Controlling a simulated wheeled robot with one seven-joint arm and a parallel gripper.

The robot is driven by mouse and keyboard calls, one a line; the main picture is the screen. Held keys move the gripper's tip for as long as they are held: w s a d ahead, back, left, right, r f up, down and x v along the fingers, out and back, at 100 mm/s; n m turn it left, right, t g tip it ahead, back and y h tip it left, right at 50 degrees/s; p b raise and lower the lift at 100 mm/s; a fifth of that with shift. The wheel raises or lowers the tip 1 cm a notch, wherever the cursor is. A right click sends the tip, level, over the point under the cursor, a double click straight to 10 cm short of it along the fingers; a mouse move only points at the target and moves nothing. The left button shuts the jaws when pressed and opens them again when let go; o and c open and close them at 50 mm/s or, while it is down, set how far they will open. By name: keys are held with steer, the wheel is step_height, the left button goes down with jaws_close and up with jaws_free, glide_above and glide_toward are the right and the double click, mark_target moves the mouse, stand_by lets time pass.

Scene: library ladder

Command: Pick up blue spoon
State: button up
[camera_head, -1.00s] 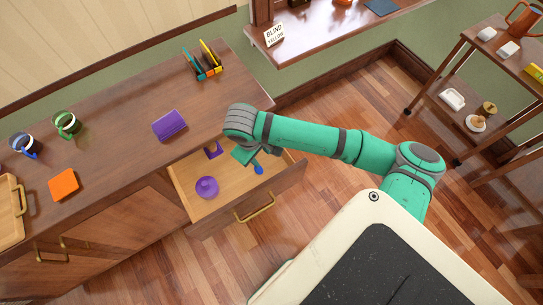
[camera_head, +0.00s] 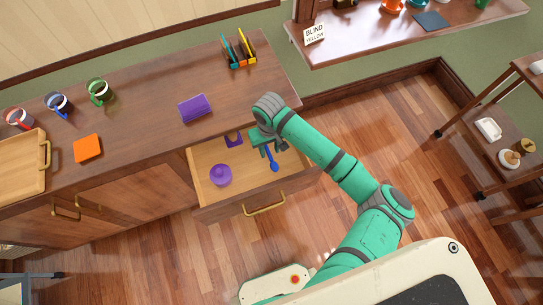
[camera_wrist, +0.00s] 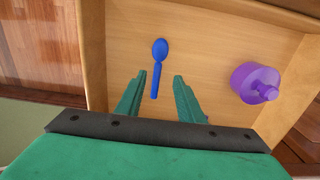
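The blue spoon (camera_head: 271,157) lies in the open drawer (camera_head: 208,196), towards its right side in the head view. In the wrist view the spoon (camera_wrist: 158,66) lies flat on the drawer floor, bowl away from me and handle pointing towards my gripper (camera_wrist: 157,90). The two green fingers stand apart on either side of the handle, with nothing held. In the head view my gripper (camera_head: 264,146) is over the drawer, above the handle end of the spoon. I cannot tell its exact height above the spoon.
A purple lidded pot (camera_head: 220,175) and a purple item (camera_head: 233,140) are also in the drawer. On the counter are a purple block (camera_head: 195,107), an orange block (camera_head: 87,149), mugs and a rack (camera_head: 238,50).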

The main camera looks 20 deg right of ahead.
mark_target(271, 158)
steer(key=shift+d+f, duration=0.15)
steer(key=shift+f, duration=1.3)
steer(key=shift+d+f, duration=0.15)
steer(key=shift+f, duration=1.3)
jaws_close()
